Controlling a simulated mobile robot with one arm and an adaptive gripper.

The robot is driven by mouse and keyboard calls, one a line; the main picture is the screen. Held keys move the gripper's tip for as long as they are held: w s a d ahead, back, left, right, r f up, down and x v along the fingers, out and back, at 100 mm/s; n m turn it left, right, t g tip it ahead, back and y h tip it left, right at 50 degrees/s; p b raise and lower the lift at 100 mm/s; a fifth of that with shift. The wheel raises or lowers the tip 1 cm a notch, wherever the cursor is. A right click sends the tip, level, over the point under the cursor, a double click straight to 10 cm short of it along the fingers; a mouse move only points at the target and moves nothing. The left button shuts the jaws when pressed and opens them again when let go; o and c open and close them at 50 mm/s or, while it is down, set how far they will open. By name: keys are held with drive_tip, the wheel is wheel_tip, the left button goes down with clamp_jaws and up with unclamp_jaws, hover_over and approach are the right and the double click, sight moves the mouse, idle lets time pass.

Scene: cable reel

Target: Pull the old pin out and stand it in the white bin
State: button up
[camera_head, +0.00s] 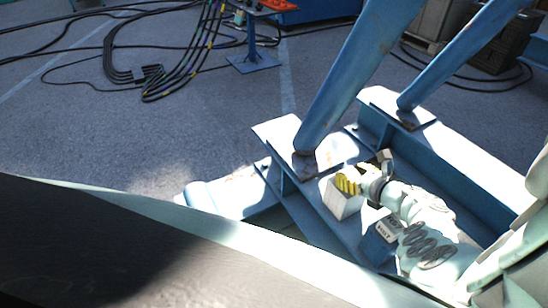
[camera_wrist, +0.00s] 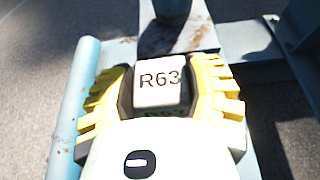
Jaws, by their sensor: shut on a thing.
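My gripper (camera_head: 352,183) has yellow ribbed fingers. In the wrist view my gripper (camera_wrist: 160,90) is shut on a white block marked R63 (camera_wrist: 160,84), one finger on each side. A second, shaded R63 marking shows below its front face. In the head view a white box (camera_head: 341,203) stands on the blue steel frame (camera_head: 312,212), right at the fingertips. I cannot tell whether it is the white bin or the block I hold. No pin shaft is visible; my gripper and the block may hide it.
Slanted blue struts (camera_head: 352,75) rise from the frame close to my gripper. Black cables (camera_head: 180,70) lie on the grey floor. Dark crates (camera_head: 497,45) stand at the back right.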

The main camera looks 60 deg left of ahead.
drive_tip(key=o, duration=1.4)
drive_tip(key=shift+r, duration=0.1)
drive_tip(key=shift+a+r, duration=0.15)
drive_tip(key=shift+r, duration=4.8)
